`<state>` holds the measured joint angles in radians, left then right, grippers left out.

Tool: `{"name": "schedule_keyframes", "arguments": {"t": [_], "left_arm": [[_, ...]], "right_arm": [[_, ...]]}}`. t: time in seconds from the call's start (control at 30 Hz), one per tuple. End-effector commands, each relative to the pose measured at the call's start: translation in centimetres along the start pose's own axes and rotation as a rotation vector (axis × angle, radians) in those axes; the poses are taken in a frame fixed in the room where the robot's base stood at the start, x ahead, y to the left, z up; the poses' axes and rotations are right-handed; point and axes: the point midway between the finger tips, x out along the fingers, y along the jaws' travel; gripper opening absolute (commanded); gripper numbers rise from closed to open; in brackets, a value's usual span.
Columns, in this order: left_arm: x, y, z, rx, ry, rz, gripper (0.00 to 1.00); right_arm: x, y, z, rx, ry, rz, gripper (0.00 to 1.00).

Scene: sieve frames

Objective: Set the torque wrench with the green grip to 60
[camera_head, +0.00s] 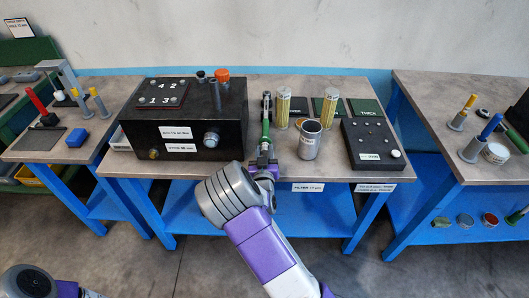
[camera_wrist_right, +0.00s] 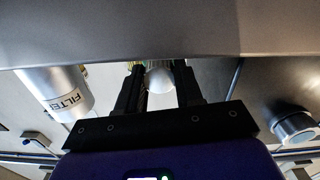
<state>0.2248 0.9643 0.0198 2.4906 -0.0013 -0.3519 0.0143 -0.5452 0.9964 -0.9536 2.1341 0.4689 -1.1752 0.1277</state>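The torque wrench with the green grip (camera_head: 265,128) lies on the middle table, pointing away from me, between the black box and the metal cup. Its dark head is at the far end. My right gripper (camera_head: 264,162) is at its near end, by the table's front edge. In the right wrist view, the gripper's black fingers (camera_wrist_right: 160,80) close on both sides of a pale round end piece (camera_wrist_right: 160,77), which looks like the wrench's end. The scale and its setting cannot be read. Only part of my left arm shows at the lower left; its gripper is out of view.
The black box (camera_head: 222,128) with a numbered plate stands close on the left. The metal cup (camera_head: 310,140) labelled FILTER stands close on the right, with two yellowish cylinders behind it. A black panel (camera_head: 371,145) lies farther right. Side tables (camera_head: 450,90) hold other tools.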

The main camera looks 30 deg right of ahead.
Motion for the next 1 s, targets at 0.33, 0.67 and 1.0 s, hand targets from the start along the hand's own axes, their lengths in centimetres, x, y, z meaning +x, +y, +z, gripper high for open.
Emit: {"name": "schedule_keyframes", "arguments": {"t": [0.33, 0.67, 1.0], "left_arm": [[-0.29, 0.11, 0.02, 0.000, 0.000, 0.000, 0.43], [-0.34, 0.13, 0.02, 0.000, 0.000, 0.000, 0.43], [-0.33, 0.13, 0.02, 0.000, 0.000, 0.000, 0.43]], "right_arm": [[0.01, -0.04, -0.16, -0.081, 0.003, 0.000, 0.04], [0.04, -0.04, -0.16, -0.133, 0.005, 0.002, 0.04], [0.02, -0.05, -0.10, -0.133, 0.003, 0.002, 0.60]]}}
